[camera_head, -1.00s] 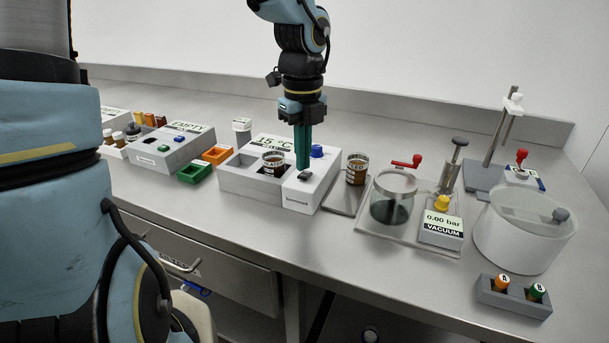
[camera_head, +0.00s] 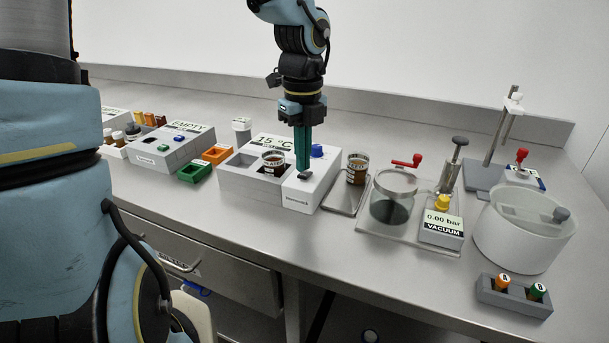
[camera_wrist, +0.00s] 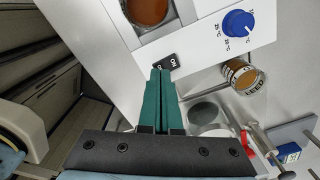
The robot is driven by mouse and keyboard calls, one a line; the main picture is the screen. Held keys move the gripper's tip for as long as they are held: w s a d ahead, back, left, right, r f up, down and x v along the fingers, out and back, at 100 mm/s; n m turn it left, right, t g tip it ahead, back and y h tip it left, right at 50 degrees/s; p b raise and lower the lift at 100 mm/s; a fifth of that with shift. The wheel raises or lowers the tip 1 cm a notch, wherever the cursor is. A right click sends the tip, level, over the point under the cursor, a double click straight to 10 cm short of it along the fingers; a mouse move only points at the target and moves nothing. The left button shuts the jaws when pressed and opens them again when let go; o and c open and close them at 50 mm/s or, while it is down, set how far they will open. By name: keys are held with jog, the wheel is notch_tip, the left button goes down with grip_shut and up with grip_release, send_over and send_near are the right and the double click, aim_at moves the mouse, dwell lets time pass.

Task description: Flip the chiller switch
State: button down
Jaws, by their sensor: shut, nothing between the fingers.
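The chiller is a white box (camera_head: 236,180) with a °C display panel, a blue dial (camera_head: 316,151) and a small black rocker switch (camera_head: 304,175) on its top front part. In the wrist view the switch (camera_wrist: 167,62) is marked ON and lies right at my fingertips, partly covered by them. My gripper (camera_head: 303,168) points straight down with its green fingers closed together and empty. It also shows in the wrist view (camera_wrist: 161,74). The fingertips are at or just above the switch; I cannot tell whether they touch it.
A brown-filled jar (camera_head: 273,162) sits in the chiller and another jar (camera_head: 356,168) stands on a plate to its right. A vacuum chamber (camera_head: 393,195) and a white tub (camera_head: 525,230) stand further right. Small green (camera_head: 195,172) and orange trays (camera_head: 217,154) lie left. The counter front is clear.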

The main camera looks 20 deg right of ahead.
aim_at(302, 175)
jog(key=shift+f+b, duration=0.35)
jog(key=shift+f, duration=0.35)
dwell(0.3)
notch_tip(302, 175, up, 7)
jog(key=p, duration=0.8)
jog(key=shift+p, duration=0.3)
jog(key=shift+a, duration=0.1)
